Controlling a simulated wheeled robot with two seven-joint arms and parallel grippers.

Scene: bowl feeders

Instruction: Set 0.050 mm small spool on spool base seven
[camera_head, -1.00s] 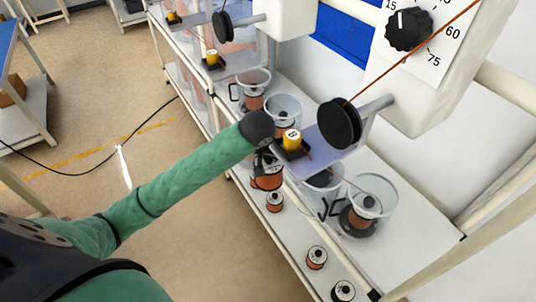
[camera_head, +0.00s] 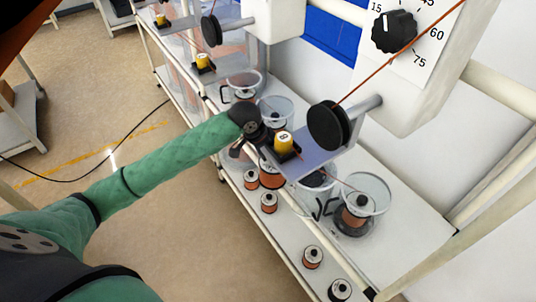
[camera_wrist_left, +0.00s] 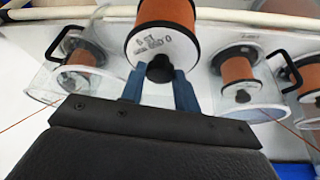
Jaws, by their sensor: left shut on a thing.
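My left gripper (camera_head: 256,138) comes in at the end of the green arm, just left of a yellow block marked 8 (camera_head: 284,141). In the left wrist view my left gripper (camera_wrist_left: 160,80) is shut on the black knob of a small copper spool (camera_wrist_left: 165,15). Its white face with printed text points at the camera; I cannot read the size. A clear jar with a copper spool (camera_wrist_left: 80,55) is left of it, another (camera_wrist_left: 238,75) right. Another yellow block (camera_head: 203,62) stands farther back, its number not clear. I cannot tell which base is seven. My right gripper is not in view.
Several small spools stand along the shelf's front edge, including one (camera_head: 313,257) and a nearer one (camera_head: 340,290). A glass jar with a spool (camera_head: 360,210) stands to the right. A black pulley (camera_head: 328,126) and a copper wire hang above the shelf.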

